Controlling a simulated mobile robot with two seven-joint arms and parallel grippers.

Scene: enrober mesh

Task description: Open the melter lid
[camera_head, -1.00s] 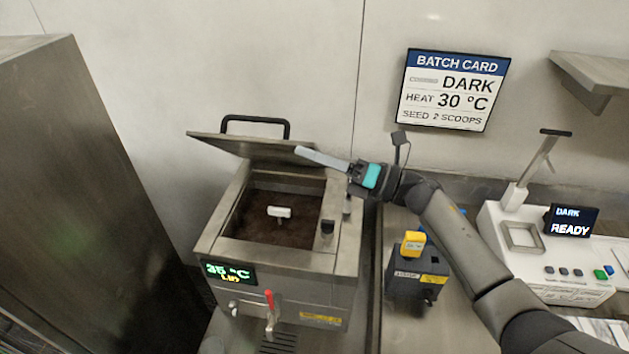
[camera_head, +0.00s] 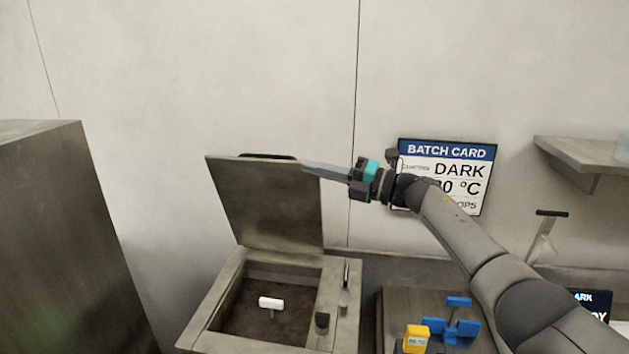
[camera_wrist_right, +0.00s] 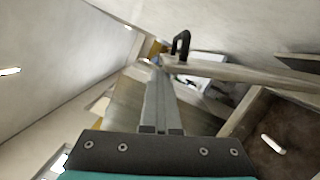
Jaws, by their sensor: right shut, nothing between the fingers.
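The melter lid (camera_head: 265,205) is a grey metal plate, raised steeply at the back of the melter (camera_head: 225,310). Its black handle (camera_head: 268,156) shows only as a strip behind the lid's top edge. In the right wrist view the lid (camera_wrist_right: 250,73) appears nearly edge-on, with the handle (camera_wrist_right: 181,43) above it. My right gripper (camera_head: 306,166) is shut and empty, its long fingers pointing left at the lid's upper right corner; contact cannot be told for sure. The fingers also show in the wrist view (camera_wrist_right: 157,72). My left gripper is out of view.
The open melter holds dark brown contents (camera_head: 245,310) with a white piece (camera_head: 271,303) in it. A tall metal cabinet (camera_head: 60,240) stands at left. A batch card (camera_head: 460,170) and shelf (camera_head: 580,155) are on the wall. Yellow (camera_head: 416,338) and blue items (camera_head: 455,328) sit right.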

